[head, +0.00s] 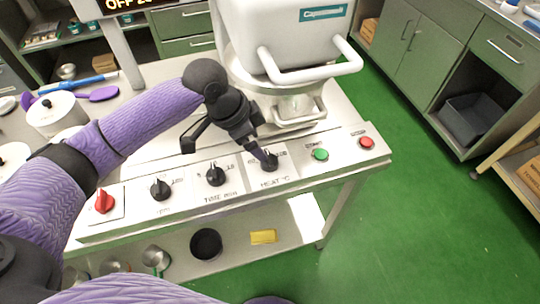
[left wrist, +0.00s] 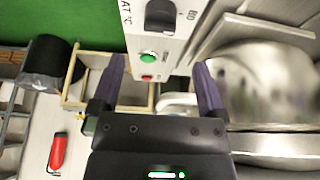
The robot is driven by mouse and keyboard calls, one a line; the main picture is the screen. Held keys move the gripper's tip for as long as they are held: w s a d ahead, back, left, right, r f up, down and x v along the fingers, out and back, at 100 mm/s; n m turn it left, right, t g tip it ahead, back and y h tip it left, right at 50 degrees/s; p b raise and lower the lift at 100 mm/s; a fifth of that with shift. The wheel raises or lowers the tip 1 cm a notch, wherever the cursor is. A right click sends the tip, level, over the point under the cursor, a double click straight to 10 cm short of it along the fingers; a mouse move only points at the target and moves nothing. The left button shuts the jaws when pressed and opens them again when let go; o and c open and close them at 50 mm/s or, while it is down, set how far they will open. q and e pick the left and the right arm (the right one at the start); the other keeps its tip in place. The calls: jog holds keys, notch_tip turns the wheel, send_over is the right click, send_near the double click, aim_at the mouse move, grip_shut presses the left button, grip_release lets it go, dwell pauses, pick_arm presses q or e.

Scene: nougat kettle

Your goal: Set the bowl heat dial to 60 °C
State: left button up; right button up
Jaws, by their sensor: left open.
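The heat dial (head: 270,163) is a black knob above the label "HEAT °C" on the pale front panel (head: 226,196). Its pointer setting cannot be read in the head view. In the left wrist view the dial (left wrist: 160,15) shows at the top edge, partly cut off, with "80" printed beside it. My left gripper (head: 260,150) is just over the dial and partly covers its scale. In the left wrist view my left gripper (left wrist: 160,72) is open, with nothing between its fingers. Touch with the dial cannot be told. My right gripper is out of view.
A time dial (head: 215,176), another black dial (head: 161,190) and a red knob (head: 104,201) sit left of the heat dial. A green button (head: 320,154) and a red button (head: 367,143) are to its right. The white kettle (head: 290,35) stands behind. Green floor is free at right.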

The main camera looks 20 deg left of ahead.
aim_at(269, 156)
pick_arm(q)
jog(key=b+x, duration=0.2)
jog(key=x, duration=0.6)
jog(key=shift+w+d+f, duration=0.1)
jog(key=shift+f, duration=0.1)
grip_shut()
jog(key=shift+r+p, duration=0.2)
jog(key=shift+p, duration=0.15)
jog(key=c, duration=1.3)
grip_release()
jog(key=n+y+p, duration=0.1)
jog(key=n+p, duration=0.2)
jog(key=p, duration=0.1)
jog(key=n+t+y+p, duration=0.1)
jog(key=n+p, duration=0.2)
jog(key=p, duration=0.2)
jog(key=shift+r+n+t, duration=0.15)
jog(key=shift+n+t, duration=0.15)
jog(key=shift+n, duration=0.1)
jog(key=c, duration=1.3)
grip_release()
jog(key=n+y+p, duration=0.1)
jog(key=n+p, duration=0.1)
jog(key=n, duration=0.1)
jog(key=shift+p, duration=0.35)
jog(key=c, duration=1.3)
grip_release()
jog(key=shift+f+n+y+p, duration=0.25)
jog(key=shift+n+y+p, duration=0.2)
jog(key=shift+n, duration=0.55)
